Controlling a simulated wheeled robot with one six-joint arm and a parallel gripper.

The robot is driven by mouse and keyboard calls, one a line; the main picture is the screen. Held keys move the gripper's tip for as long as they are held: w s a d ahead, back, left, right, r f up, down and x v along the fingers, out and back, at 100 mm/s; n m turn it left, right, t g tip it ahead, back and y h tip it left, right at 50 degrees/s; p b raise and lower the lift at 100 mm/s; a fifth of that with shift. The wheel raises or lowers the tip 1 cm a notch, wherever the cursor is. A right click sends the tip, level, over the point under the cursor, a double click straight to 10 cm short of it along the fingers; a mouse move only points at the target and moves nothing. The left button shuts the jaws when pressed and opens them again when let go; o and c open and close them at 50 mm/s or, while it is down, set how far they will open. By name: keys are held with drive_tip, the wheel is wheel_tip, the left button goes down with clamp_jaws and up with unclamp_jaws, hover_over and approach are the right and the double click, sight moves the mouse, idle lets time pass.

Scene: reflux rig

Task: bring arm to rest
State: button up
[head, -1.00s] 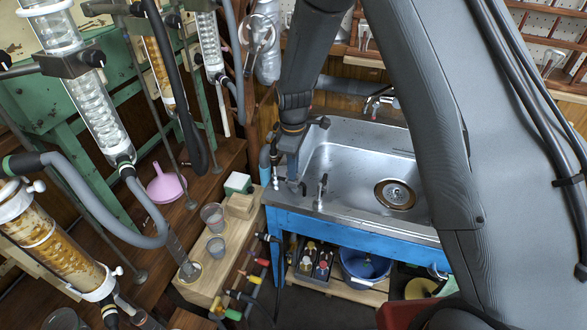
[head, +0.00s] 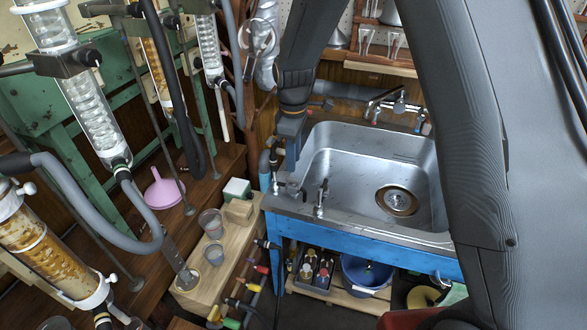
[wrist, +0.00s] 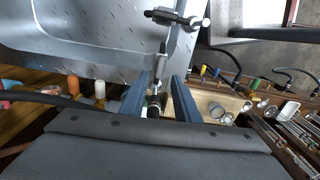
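My gripper (head: 291,150) hangs over the left rim of the steel sink (head: 345,150), pointing down from my dark arm. In the wrist view, its two blue-grey fingers (wrist: 160,92) stand apart. A black-tipped fitting with a metal stem (wrist: 155,100) shows between them, with a gap visible towards the right finger. I cannot tell whether the fingers touch the fitting. Nothing is clearly gripped.
A small tap (head: 320,198) stands on the sink's front left rim, close to my gripper. A wooden block (head: 238,212) and beakers (head: 210,222) are to the left. Glass columns (head: 95,110) with hoses crowd the left. The sink basin is empty.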

drive_tip(key=shift+r, duration=0.6)
drive_tip(key=shift+s+d+r, duration=0.1)
drive_tip(key=shift+s+d, duration=0.05)
drive_tip(key=shift+d, duration=0.1)
drive_tip(key=s+d+r+m, duration=0.3)
drive_tip(key=s+d+m, duration=0.4)
drive_tip(key=s, duration=0.4)
drive_tip(key=s+d+r+m, duration=0.3)
drive_tip(key=s+d+m, duration=0.4)
drive_tip(key=s+d, duration=0.2)
drive_tip(key=s, duration=0.2)
drive_tip(key=shift+s+d+m+t, duration=0.3)
drive_tip(key=shift+s+d+t, duration=0.05)
drive_tip(key=shift+d+t, duration=0.05)
drive_tip(key=shift+s, duration=0.15)
